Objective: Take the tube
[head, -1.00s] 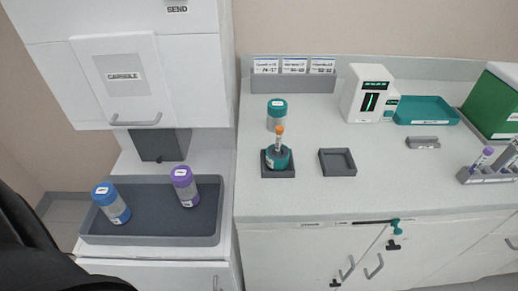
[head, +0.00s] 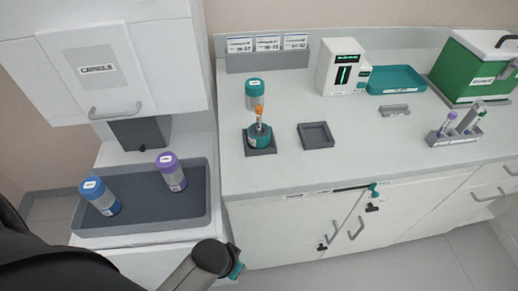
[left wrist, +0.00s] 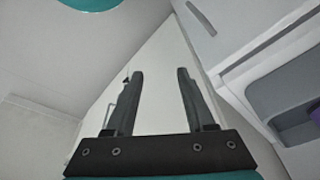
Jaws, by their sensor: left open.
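A slim tube with an orange cap (head: 259,113) stands upright in a teal round holder (head: 259,139) on a dark square base on the counter. More tubes with purple or grey caps (head: 450,121) stand in a grey rack (head: 456,139) at the counter's right. My left gripper shows in the left wrist view (left wrist: 158,78), its two dark fingers apart with nothing between them. In the head view my left arm comes in at the bottom left, well below and in front of the counter; its fingers cannot be made out there. My right gripper is not in view.
A grey tray (head: 143,226) on the left holds a blue-capped jar (head: 101,196) and a purple-capped jar (head: 171,171). A teal-capped jar (head: 254,95) stands behind the orange-capped tube. An empty square holder (head: 315,136) is beside it. The front of the counter is clear.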

